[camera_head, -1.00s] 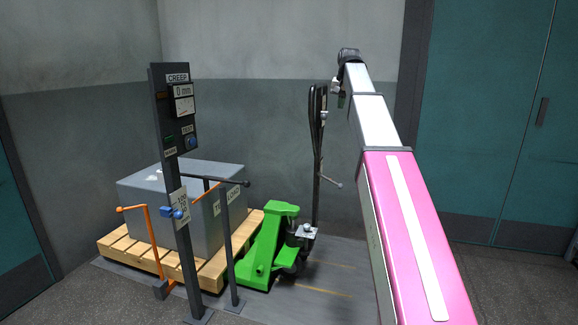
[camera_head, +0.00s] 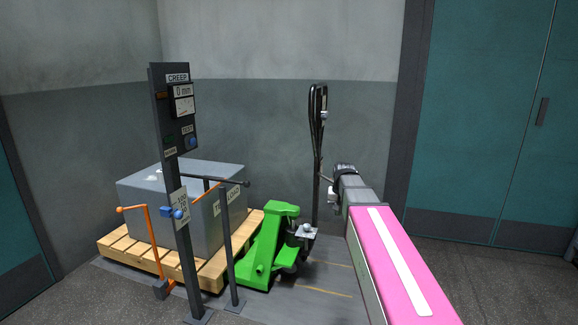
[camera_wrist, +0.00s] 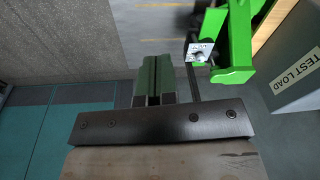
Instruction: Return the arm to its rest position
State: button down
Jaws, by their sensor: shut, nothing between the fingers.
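My arm (camera_head: 395,260), pink with a white stripe, reaches forward from the lower right in the head view. Its wrist end (camera_head: 345,172) is beside the black handle post of the green pallet truck; whether they touch I cannot tell. My gripper (camera_wrist: 155,62) shows in the wrist view as two green fingers side by side, shut and empty. In the head view the fingers are not clearly visible.
A green pallet truck (camera_head: 265,250) stands by a wooden pallet (camera_head: 130,258) bearing a grey test load block (camera_head: 150,205). A dark post with a CREEP gauge (camera_head: 180,100) stands in front. Teal doors (camera_head: 480,130) are at right; floor before them is clear.

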jog(key=s+f+n+g, duration=0.1)
jog(key=s+f, duration=1.7)
jog(key=s, duration=0.2)
jog(key=shift+a+f, duration=0.25)
jog(key=shift+f, duration=0.05)
dwell(0.5)
